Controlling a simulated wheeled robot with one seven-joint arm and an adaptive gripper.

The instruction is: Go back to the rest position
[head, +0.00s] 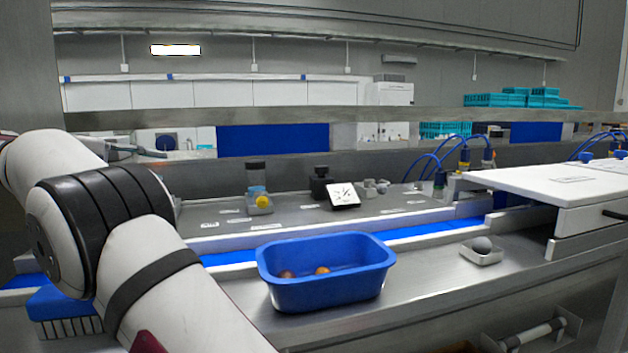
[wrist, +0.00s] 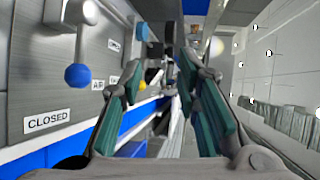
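My gripper (wrist: 161,62) shows in the wrist view with its two teal-padded fingers spread apart. Nothing is visible between the pads, so it is open and empty. It is outside the head view, where only my white and black arm crosses the left side. In the wrist view, a metal panel with a CLOSED label (wrist: 47,120) and a lever with a blue ball knob (wrist: 78,76) is left of the fingers. A blue bin (head: 326,293) stands on the steel counter in the head view, with a brown and an orange round item inside.
A small tray (head: 481,258) with a dark grey ball sits right of the bin. A blue conveyor strip (head: 430,229) runs behind it. A clear container with a yellow part (head: 260,201) and a white marked plate (head: 344,196) stand further back. A white-topped unit (head: 550,185) is at right.

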